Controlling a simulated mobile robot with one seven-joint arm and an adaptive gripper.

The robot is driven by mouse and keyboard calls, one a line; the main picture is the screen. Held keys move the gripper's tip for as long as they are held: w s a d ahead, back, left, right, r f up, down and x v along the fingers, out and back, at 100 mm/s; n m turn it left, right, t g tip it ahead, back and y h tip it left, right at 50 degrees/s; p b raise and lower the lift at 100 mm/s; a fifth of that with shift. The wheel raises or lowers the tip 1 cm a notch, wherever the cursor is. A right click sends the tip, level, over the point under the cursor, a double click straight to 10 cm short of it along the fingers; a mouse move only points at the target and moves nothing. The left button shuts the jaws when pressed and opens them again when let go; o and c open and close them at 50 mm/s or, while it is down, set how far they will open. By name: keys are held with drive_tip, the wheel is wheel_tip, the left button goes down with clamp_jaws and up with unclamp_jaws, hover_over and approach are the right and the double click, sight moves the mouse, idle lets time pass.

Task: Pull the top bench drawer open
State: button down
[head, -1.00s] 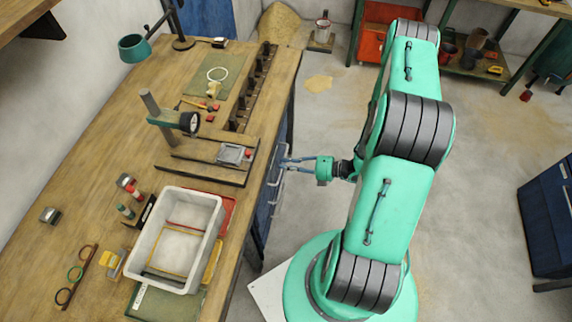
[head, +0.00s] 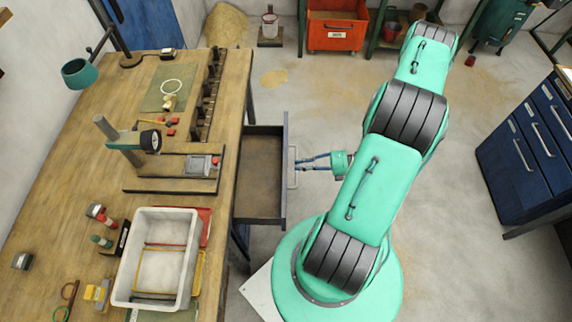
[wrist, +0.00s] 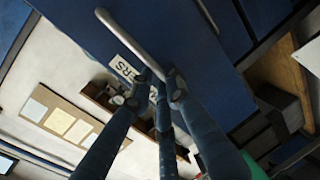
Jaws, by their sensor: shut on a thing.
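The top bench drawer (head: 262,176) stands well out from the right side of the bench in the head view, and its brown inside looks empty. Its handle (head: 292,167) is a pale bar on the drawer front. My gripper (head: 298,162) is shut on this handle, coming from the right. In the wrist view the blue drawer front carries a white label, partly hidden by my fingers, and the handle bar (wrist: 125,38) runs down to my gripper (wrist: 163,88). The exact contact between fingertips and bar is partly hidden.
The wooden bench top (head: 90,165) holds a white bin (head: 188,258), a drill stand (head: 125,140) and small tools. A blue drawer cabinet (head: 525,150) stands at the right. An orange bin (head: 335,28) is at the back.

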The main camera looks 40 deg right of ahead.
drive_tip(key=f+v, duration=0.2)
drive_tip(key=v, duration=1.1)
drive_tip(key=shift+s+d+f, duration=0.15)
drive_tip(key=shift+f, duration=0.25)
drive_tip(key=c, duration=1.7)
unclamp_jaws()
drive_tip(key=shift+o, duration=0.2)
drive_tip(key=v, duration=1.2)
